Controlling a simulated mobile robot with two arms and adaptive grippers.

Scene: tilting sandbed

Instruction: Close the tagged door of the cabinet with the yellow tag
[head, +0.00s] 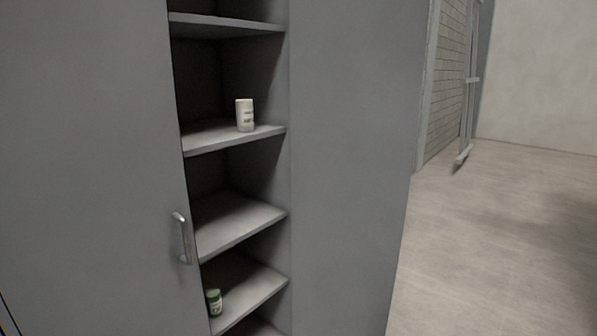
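A grey cabinet fills the left and middle of the head view, with its shelves (230,222) showing through a tall opening. A large grey door panel (85,170) stands to the left of the opening and carries a metal handle (181,238) near its right edge. Another plain grey panel (350,160) is to the right of the opening; I cannot tell whether it is a door or a side wall. No yellow tag shows. Neither of my grippers is in view.
A white container (244,115) stands on an upper shelf, and a small green-capped jar (214,301) on a lower one. Bare floor (500,240) lies to the right of the cabinet. A pale wall (540,75) and a metal frame (468,90) stand behind.

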